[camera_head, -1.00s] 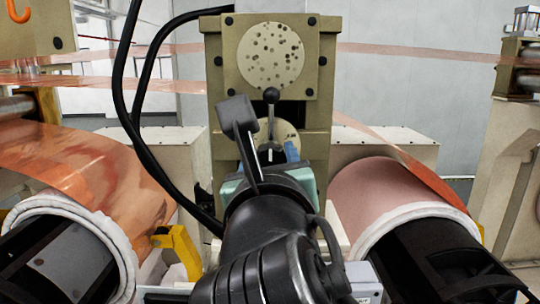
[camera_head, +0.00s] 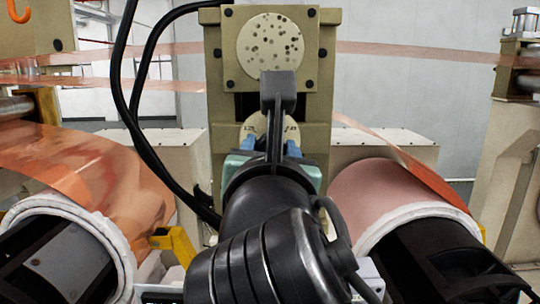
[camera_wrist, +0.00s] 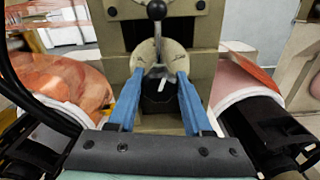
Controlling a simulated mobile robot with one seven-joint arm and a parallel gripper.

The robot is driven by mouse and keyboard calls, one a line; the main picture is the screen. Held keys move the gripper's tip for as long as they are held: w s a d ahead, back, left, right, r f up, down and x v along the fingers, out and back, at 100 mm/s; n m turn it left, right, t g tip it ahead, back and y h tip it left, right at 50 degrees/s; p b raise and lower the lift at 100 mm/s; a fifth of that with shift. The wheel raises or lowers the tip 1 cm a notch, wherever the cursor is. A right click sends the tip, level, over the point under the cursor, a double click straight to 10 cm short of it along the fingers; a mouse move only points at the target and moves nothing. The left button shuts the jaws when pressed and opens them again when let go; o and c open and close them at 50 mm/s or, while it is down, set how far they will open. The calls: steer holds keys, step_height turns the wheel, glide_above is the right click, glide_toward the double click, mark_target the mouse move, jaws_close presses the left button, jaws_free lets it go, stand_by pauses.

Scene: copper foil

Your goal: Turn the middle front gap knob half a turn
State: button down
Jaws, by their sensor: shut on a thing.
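The middle front gap knob (camera_wrist: 158,97) is dark with a white pointer mark and sits low on the central beige machine stand. My gripper (camera_wrist: 160,78) has its two blue fingers on either side of it, closed on it. The pale round dial plate (camera_wrist: 146,55) is behind the knob, and its top also shows in the head view (camera_head: 256,127). In the head view my gripper (camera_head: 270,148) is at the dial, and my wrist hides the knob. A lever with a black ball (camera_wrist: 157,10) stands above the dial in the wrist view.
The beige stand (camera_head: 318,120) carries a perforated round plate (camera_head: 270,45) above. Copper foil rolls lie at left (camera_head: 110,175) and right (camera_head: 380,190), close beside my arm. Black cables (camera_head: 122,80) hang at the left.

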steer(key=m+b, duration=0.1)
steer(key=m, duration=0.3)
steer(key=shift+f+m, duration=0.1)
steer(key=shift+m, duration=0.2)
steer(key=m+b, duration=0.1)
steer(key=m, duration=0.3)
steer(key=shift+d+m+b, duration=0.1)
steer(key=shift+m+b, duration=0.2)
steer(key=m, duration=0.4)
steer(key=shift+m+b, duration=0.3)
steer(key=shift+b, duration=0.05)
steer(key=m, duration=1.1)
steer(key=shift+f+m, duration=0.1)
steer(key=shift+m, duration=0.3)
steer(key=m, duration=0.6)
steer(key=shift+p, duration=0.3)
